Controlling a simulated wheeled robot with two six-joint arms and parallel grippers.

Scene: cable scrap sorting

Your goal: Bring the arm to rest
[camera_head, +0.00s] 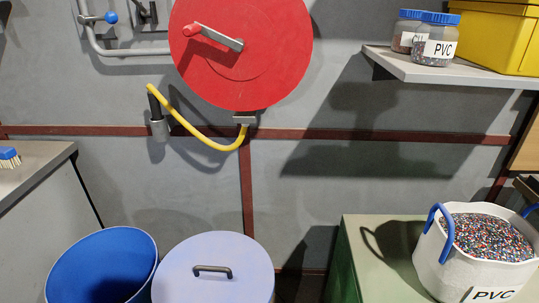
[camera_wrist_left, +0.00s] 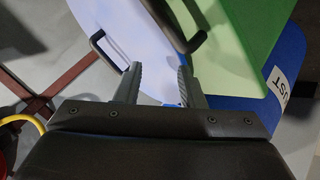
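My left gripper (camera_wrist_left: 159,70) shows in the left wrist view. Its two grey fingers are apart, with nothing seen held between them. Past the fingertips are a pale lavender lid (camera_wrist_left: 128,25) with a black handle (camera_wrist_left: 104,46) and a green panel (camera_wrist_left: 250,35) with a dark handle (camera_wrist_left: 165,25) at its edge. The dark handle lies just beyond the fingertips, and I cannot tell how far away. Neither gripper is in the head view. My right gripper is in no view.
In the head view, a blue bin (camera_head: 100,268) and a lavender lid (camera_head: 213,270) stand low at left. A white PVC tub (camera_head: 445,280) of granules sits on a green cabinet (camera_head: 375,262). A red disc (camera_head: 240,75) and yellow hose (camera_head: 205,138) are at the wall.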

